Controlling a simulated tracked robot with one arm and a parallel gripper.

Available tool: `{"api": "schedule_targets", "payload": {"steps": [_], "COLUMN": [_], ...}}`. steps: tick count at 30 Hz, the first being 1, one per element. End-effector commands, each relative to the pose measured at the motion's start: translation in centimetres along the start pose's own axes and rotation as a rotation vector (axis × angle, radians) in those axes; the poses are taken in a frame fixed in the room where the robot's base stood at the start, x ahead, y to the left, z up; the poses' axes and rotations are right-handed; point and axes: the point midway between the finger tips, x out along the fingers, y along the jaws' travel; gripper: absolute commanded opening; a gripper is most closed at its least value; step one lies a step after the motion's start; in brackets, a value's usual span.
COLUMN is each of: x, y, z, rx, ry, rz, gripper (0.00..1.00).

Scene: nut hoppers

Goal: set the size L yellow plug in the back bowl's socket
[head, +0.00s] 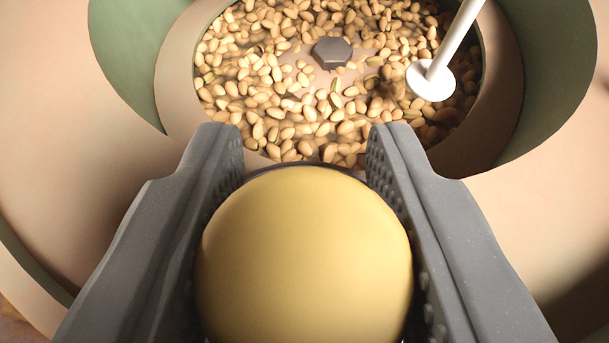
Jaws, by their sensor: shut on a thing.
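My gripper (305,160) is shut on a round yellow plug (305,260), which sits between the two grey ridged fingers in the lower middle of the head view. The plug's underside is hidden, and no size mark shows on it. Beyond the fingertips is a bowl (178,75) with a pale inner rim and a green outer wall, filled with pistachio nuts (290,85). Whether this is the back bowl I cannot tell. A dark hexagonal piece (332,52) stands among the nuts near the bowl's middle. No socket can be made out clearly.
A white rod with a round foot (432,80) reaches into the bowl at the upper right, over the nuts. Broad pale surfaces (70,170) curve around the bowl on both sides. A green edge (35,262) shows at the lower left.

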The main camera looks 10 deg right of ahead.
Motion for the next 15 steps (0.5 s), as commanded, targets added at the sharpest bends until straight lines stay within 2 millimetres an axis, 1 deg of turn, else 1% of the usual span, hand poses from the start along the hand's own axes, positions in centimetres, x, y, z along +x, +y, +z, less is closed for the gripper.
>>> {"api": "schedule_targets", "payload": {"steps": [6, 15], "x": [-0.09, -0.48], "y": [-0.01, -0.02], "z": [-0.13, -0.85], "rx": [0.000, 0.000], "ry": [0.001, 0.002], "rz": [0.000, -0.001], "gripper": [0.05, 0.05]}}
